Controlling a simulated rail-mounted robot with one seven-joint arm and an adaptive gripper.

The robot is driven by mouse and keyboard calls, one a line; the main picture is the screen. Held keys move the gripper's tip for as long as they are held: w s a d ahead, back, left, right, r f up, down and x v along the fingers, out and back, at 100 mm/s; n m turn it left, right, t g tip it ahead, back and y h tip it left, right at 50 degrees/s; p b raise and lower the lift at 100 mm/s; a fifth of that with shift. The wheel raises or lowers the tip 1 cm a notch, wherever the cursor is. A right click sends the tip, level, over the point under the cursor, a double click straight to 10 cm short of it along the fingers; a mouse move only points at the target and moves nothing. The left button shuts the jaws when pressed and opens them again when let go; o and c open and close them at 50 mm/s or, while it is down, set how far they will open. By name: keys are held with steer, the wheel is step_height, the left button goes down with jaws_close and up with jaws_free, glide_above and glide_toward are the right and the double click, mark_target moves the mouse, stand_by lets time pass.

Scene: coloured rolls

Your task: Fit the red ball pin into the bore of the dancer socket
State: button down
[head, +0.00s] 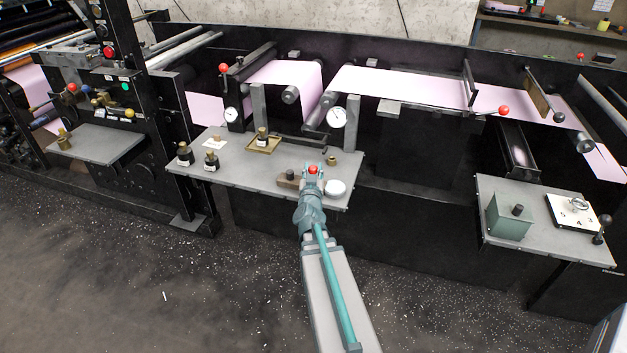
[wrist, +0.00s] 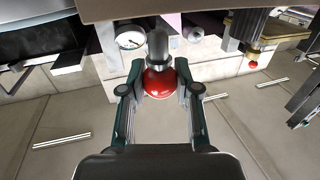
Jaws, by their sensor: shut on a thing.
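The red ball pin (head: 313,170) is at the end of my arm, over the front part of the grey bench plate. In the wrist view, the red ball (wrist: 158,82) with its grey stem sits between the two fingers of my gripper (wrist: 160,92). My gripper is shut on the ball, and the stem points away from the palm. My gripper also shows in the head view (head: 312,175). I cannot tell which part is the dancer socket, and its bore is not distinguishable in either view.
On the grey bench plate (head: 235,180) stand a brown block (head: 287,182), a white round piece (head: 336,188), a small brass part (head: 331,160) and dark bottles (head: 211,161). Behind are rollers, a pink web (head: 400,85) and a dial gauge (head: 337,117).

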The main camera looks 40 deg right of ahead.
steer(key=shift+w+d+f, duration=0.3)
steer(key=shift+d+f, duration=0.05)
steer(key=shift+f, duration=0.25)
steer(key=shift+s+a+f, duration=0.15)
steer(key=shift+f, duration=0.9)
steer(key=shift+f+b, duration=0.35)
steer(key=shift+b, duration=0.05)
steer(key=shift+f, duration=0.35)
steer(key=c, duration=0.8)
jaws_free()
steer(key=shift+f, duration=0.1)
steer(key=shift+c, duration=0.2)
steer(key=shift+r, duration=0.3)
